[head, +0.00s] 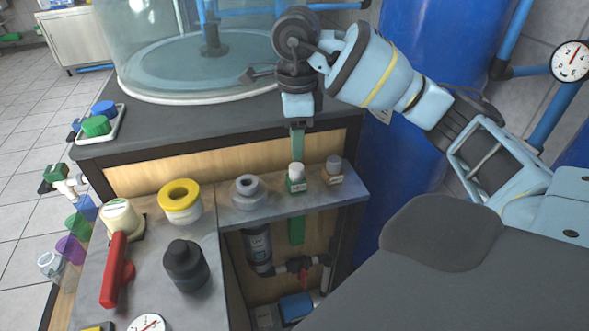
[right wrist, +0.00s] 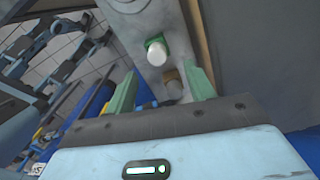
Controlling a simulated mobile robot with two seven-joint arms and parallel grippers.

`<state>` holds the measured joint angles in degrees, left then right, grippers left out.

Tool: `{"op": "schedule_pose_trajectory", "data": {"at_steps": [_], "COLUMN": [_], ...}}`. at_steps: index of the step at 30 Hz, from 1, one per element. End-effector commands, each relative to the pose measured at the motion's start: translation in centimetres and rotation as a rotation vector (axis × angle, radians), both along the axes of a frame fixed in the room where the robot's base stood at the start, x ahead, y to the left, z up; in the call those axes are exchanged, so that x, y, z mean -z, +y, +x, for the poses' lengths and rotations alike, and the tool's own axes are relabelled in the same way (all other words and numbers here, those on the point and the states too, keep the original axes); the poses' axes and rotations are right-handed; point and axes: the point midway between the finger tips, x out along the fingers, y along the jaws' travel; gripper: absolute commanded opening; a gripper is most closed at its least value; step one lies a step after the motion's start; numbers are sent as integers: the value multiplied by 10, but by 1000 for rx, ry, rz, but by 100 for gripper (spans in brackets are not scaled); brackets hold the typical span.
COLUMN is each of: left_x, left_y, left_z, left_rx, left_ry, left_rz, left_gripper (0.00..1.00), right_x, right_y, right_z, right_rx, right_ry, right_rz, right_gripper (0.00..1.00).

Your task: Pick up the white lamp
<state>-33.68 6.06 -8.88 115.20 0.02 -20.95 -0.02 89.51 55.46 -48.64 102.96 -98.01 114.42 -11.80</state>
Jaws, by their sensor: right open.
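The white lamp (head: 297,171), a small white cap on a green base, stands upright on the grey metal ledge. My right gripper (head: 297,152) hangs from above, just behind the lamp in the head view. Its green finger shows there close to the lamp; I cannot tell whether they touch. In the right wrist view, the white lamp (right wrist: 156,54) lies ahead of the open right gripper (right wrist: 162,90). Nothing is held between the two green fingers. My left gripper is not in view.
A brown-grey lamp (head: 334,166) stands right of the white one. A grey knob (head: 248,190), a yellow-topped white part (head: 180,199), a black bottle (head: 186,265) and a red handle (head: 115,270) are to the left. A clear tank (head: 180,60) stands behind.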

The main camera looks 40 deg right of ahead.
Motion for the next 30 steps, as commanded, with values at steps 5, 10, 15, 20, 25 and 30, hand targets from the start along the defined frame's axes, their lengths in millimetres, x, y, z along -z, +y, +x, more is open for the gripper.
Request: {"op": "schedule_pose_trajectory", "data": {"at_steps": [5, 10, 15, 20, 25, 30], "left_x": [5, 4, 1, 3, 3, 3], "left_y": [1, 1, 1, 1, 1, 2], "left_z": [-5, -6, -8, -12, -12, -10], "left_rx": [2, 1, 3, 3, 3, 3], "left_ry": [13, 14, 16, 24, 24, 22], "left_rz": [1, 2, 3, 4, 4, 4], "left_gripper": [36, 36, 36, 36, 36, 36], "right_x": [13, 21, 45, 61, 64, 64], "right_y": [0, 1, 3, 3, 3, 3], "right_z": [0, -2, -6, -5, -5, -5], "right_rx": [0, 0, 0, 1, 1, 1], "right_ry": [2, 2, 3, 2, -1, -1], "right_rz": [-1, -1, -2, -1, -1, -1], "right_gripper": [54, 54, 54, 54, 54, 46]}}
